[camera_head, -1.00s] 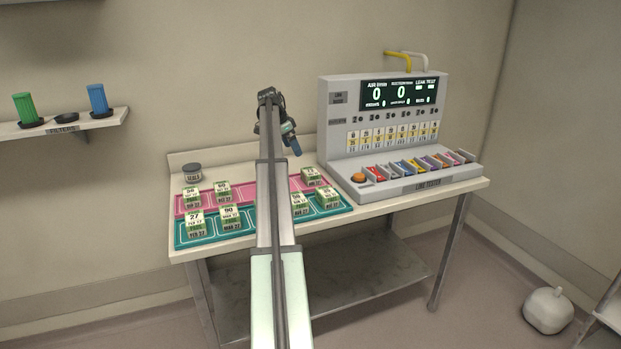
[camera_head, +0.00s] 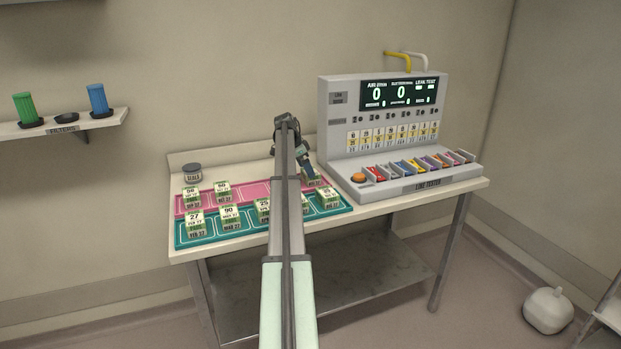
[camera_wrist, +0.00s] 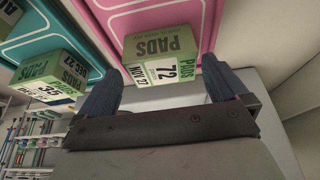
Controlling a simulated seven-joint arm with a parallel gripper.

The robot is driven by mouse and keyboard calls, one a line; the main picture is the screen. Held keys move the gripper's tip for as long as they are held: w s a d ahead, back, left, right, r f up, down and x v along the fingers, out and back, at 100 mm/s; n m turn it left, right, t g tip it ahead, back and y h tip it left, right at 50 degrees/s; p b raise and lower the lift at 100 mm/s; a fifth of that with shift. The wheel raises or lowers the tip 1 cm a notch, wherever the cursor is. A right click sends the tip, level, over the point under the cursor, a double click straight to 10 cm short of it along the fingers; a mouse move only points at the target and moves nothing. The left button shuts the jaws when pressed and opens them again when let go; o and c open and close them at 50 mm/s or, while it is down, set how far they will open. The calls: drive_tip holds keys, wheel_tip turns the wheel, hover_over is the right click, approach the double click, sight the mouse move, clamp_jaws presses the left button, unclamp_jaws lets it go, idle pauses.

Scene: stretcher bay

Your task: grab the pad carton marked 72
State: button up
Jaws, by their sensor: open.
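The pad carton marked 72 (camera_wrist: 162,52) is a green and white box on the pink mat. In the wrist view it lies beyond and between the fingertips of my gripper (camera_wrist: 160,72), which is open and empty. The "72" label, with "NOV 27", faces the camera. In the head view my gripper (camera_head: 309,174) is just above the carton at the right end of the pink mat (camera_head: 253,192), and covers much of that carton.
A carton marked 35 (camera_wrist: 52,82) stands on the teal mat (camera_wrist: 40,38) nearby. Several other cartons, including one marked 27 (camera_head: 195,222), stand on the mats. The line tester (camera_head: 405,180) stands just right of the mats. A seals jar (camera_head: 193,174) is at the back left.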

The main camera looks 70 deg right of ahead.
drive_tip(key=shift+d+x, duration=0.15)
drive_tip(key=shift+x, duration=1)
drive_tip(key=shift+d+x, duration=0.15)
drive_tip(key=shift+x, duration=1.05)
drive_tip(key=shift+s+r, duration=0.15)
drive_tip(key=shift+c, duration=0.3)
drive_tip(key=c, duration=0.7)
